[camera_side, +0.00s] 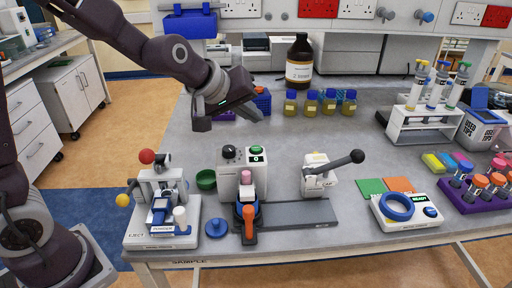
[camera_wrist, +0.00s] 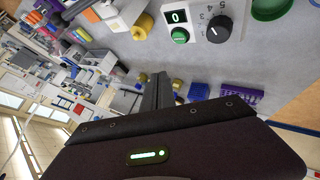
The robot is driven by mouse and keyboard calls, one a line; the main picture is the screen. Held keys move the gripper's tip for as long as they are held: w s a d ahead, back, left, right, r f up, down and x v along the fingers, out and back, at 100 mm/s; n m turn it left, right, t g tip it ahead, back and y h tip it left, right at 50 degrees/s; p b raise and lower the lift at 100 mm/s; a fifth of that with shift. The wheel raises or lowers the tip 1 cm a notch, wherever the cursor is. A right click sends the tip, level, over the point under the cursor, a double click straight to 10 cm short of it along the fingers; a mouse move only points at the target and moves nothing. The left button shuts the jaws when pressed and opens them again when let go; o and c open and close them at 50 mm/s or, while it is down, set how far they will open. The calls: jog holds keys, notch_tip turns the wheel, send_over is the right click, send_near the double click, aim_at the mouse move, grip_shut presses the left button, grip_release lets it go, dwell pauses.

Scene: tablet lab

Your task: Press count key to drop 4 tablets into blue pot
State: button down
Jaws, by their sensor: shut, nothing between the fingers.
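The counter machine (camera_side: 230,183) stands at the middle front of the bench, with a black dial (camera_side: 229,152), a green count key (camera_side: 257,149) and a small display (camera_side: 256,158). In the wrist view the display (camera_wrist: 176,17) reads 0, beside the green key (camera_wrist: 180,36) and the numbered dial (camera_wrist: 219,29). A pink piece (camera_side: 246,176) shows at the machine's front above a blue part (camera_side: 241,195). I cannot tell whether this is the blue pot, and its inside is hidden. My gripper (camera_side: 258,117) is shut and empty, above and behind the machine, apart from the key; its fingers (camera_wrist: 159,78) also show in the wrist view.
A press with a red knob (camera_side: 147,156) stands left, a green bowl (camera_side: 206,180) and blue disc (camera_side: 215,229) beside the machine. A capper with a black lever (camera_side: 340,162) is right. Brown bottle (camera_side: 299,62) and capped vials stand behind. The bench between is fairly clear.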

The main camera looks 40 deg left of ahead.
aim_at(253, 150)
jog(key=shift+f, duration=2.6)
jog(key=shift+f, duration=0.4)
